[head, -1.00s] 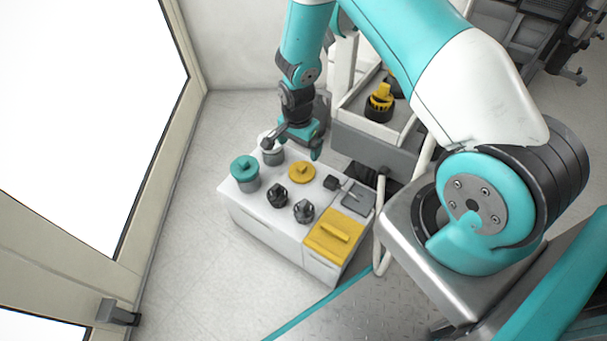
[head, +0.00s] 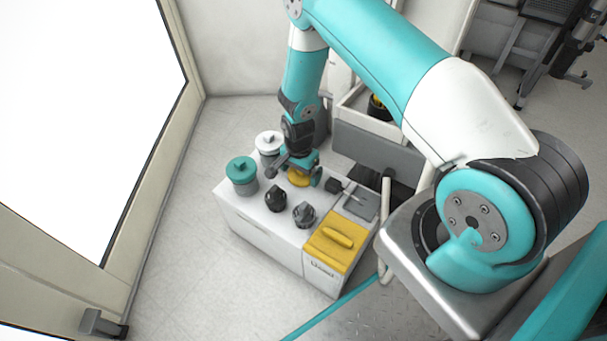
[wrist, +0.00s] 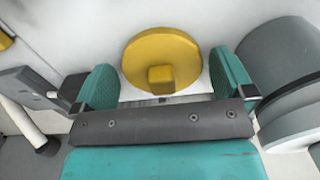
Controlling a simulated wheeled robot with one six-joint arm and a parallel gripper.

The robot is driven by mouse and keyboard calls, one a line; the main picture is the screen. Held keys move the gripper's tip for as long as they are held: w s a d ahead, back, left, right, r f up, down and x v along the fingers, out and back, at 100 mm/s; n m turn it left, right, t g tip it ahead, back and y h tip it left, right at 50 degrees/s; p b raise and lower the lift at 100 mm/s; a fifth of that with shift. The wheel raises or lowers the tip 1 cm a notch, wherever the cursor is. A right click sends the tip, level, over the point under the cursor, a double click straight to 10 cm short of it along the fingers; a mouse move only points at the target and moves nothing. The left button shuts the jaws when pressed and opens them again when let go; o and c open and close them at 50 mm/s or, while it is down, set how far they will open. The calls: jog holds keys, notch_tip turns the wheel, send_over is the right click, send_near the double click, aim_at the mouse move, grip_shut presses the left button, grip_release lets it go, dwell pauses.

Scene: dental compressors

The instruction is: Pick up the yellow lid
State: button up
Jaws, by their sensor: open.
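The yellow lid (head: 299,178) is a round disc with a block-shaped knob, on the white top of the compressor cabinet (head: 245,207). In the wrist view the lid (wrist: 162,58) lies just beyond and between my two teal fingers, with its knob towards me. My gripper (head: 296,177) is open and empty, pointing down over the lid in the head view. It hides part of the lid there. In the wrist view my gripper (wrist: 163,84) shows a wide gap between the fingers. I cannot tell the exact height above the lid.
A teal-lidded pot (head: 242,176) and a white-lidded pot (head: 269,146) stand left of the lid. Two dark knobs (head: 276,200) (head: 304,214) are in front. A yellow panel with a handle (head: 335,243) is at the front right. A grey cart (head: 372,148) stands close behind.

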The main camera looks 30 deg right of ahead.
jog(key=c, duration=0.7)
jog(key=shift+r, duration=0.1)
